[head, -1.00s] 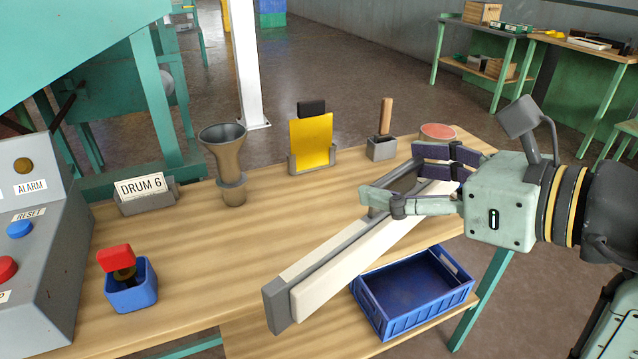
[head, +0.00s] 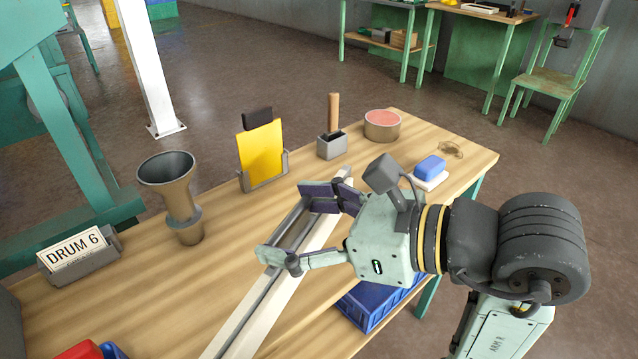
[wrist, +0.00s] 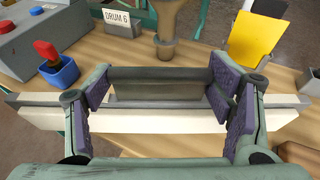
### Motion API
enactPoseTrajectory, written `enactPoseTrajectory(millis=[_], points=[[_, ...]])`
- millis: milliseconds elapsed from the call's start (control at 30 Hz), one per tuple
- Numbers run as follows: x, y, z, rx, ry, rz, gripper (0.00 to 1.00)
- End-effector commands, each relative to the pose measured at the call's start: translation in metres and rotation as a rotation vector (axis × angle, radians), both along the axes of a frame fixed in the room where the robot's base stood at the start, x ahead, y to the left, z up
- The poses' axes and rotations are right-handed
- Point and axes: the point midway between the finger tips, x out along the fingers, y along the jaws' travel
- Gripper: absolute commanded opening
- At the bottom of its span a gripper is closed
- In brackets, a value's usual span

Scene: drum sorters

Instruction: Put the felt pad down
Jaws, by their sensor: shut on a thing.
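The felt pad (wrist: 160,82) is a dark grey block that spans the space between my two fingers in the wrist view. My gripper (wrist: 160,98) is shut on its two ends. The pad lies over a long rail (wrist: 45,112) with a grey channel and white sides. I cannot tell whether the pad touches the rail. In the head view my gripper (head: 287,226) is over the far part of the rail (head: 243,325), and its fingers partly hide the pad.
A funnel (head: 180,195), a yellow card in a holder (head: 262,152), a wooden-handled tool in a grey cup (head: 332,143) and a round tin (head: 382,126) stand along the back. A blue block (head: 429,166) lies at the right. A blue crate (head: 365,305) is below the table edge.

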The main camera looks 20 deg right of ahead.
Motion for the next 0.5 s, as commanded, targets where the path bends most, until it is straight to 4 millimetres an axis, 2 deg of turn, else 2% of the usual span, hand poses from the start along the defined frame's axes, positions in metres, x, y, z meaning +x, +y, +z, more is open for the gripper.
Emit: enactPoseTrajectory(millis=[100,300,500], points=[[0.026,-0.02,-0.002,0.006,0.003,0.004,0.14],[0.064,-0.05,-0.007,0.004,0.002,0.002,0.14],[0.082,-0.065,-0.01,0.0,0.0,0.002,0.14]])
